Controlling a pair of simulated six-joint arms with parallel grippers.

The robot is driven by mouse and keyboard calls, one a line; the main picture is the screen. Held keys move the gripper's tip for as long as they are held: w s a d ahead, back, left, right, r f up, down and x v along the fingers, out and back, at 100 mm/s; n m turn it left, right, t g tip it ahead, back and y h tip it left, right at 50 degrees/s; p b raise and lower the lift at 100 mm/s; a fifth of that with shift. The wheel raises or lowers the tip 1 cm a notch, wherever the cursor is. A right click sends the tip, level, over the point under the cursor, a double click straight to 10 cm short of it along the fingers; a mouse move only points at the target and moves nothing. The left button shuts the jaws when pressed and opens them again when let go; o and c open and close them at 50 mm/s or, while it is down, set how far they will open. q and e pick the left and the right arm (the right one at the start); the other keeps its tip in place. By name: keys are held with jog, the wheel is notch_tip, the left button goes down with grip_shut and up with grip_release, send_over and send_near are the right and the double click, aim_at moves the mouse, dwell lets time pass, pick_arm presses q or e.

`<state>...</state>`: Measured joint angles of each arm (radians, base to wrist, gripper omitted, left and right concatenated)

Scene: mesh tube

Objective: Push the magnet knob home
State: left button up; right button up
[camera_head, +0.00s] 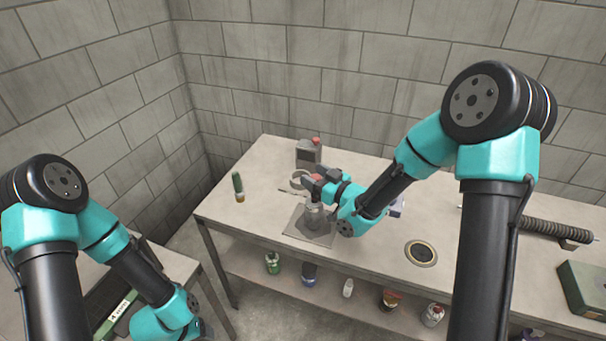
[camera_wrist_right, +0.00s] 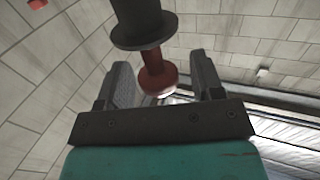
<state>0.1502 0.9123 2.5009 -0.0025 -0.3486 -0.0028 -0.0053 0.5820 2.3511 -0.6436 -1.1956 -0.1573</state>
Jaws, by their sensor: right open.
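A dark red knob (camera_wrist_right: 157,78) with a wide black collar shows in the right wrist view. It sits between the two fingers of my right gripper (camera_wrist_right: 161,85), with a visible gap on each side. In the head view my right gripper (camera_head: 304,182) is open, above a grey metal cylinder (camera_head: 313,213) on a flat square plate (camera_head: 297,229). The arm and gripper partly cover the knob and cylinder there. I cannot tell how far the knob stands out of its seat. My left arm is at the lower left; its fingers are not visible.
A grey device (camera_head: 308,155) with a red top stands behind the gripper. A green cylinder (camera_head: 238,185) stands on the left. Several jars and bottles stand on the lower shelf (camera_head: 330,285).

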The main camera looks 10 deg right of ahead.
jog(key=shift+x, duration=0.8)
jog(key=shift+c, duration=0.2)
grip_shut()
